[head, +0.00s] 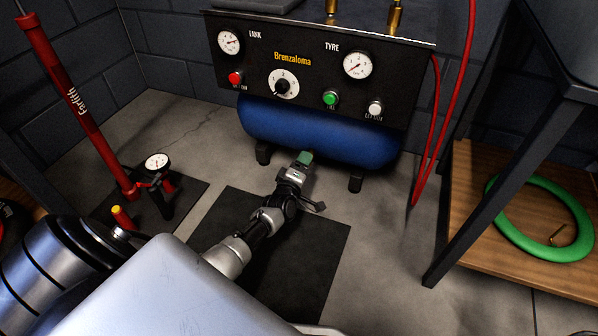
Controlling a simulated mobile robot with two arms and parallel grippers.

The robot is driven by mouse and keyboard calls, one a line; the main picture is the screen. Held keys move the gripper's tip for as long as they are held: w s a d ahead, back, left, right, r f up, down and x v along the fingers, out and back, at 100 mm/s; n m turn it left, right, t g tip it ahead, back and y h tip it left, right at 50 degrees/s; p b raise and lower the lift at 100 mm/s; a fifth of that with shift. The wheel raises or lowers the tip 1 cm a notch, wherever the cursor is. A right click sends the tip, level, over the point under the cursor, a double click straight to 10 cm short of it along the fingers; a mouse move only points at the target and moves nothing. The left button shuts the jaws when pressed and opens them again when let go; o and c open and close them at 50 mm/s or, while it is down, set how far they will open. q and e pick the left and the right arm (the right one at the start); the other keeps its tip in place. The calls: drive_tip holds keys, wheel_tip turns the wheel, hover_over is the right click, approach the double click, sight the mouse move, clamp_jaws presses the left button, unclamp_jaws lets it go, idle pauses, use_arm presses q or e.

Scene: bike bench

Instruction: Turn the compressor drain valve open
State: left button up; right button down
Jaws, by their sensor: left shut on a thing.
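The compressor has a blue tank (318,135) and a black front panel (310,62). It stands on short feet by the back wall. My left gripper (300,169) reaches in low in front of the tank. Its fingers are shut on a small green piece, which looks like the drain valve handle (306,157), at the tank's lower front edge. The fingers hide most of the handle, so I cannot tell how far it is turned. My right gripper is not in view.
A red floor pump (70,95) with a gauge stands at the left. A black mat (305,275) lies under my arm. Red hoses (433,130) hang right of the compressor. A bench leg (500,180) and a wooden shelf (470,225) with a green tyre (510,230) are at the right.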

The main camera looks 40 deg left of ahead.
use_arm(q)
drive_tip(key=shift+a+n+b, duration=0.1)
drive_tip(key=shift+n+b, duration=0.35)
drive_tip(key=shift+n, duration=1.25)
drive_tip(key=o, duration=0.9)
drive_tip(key=shift+o, duration=0.2)
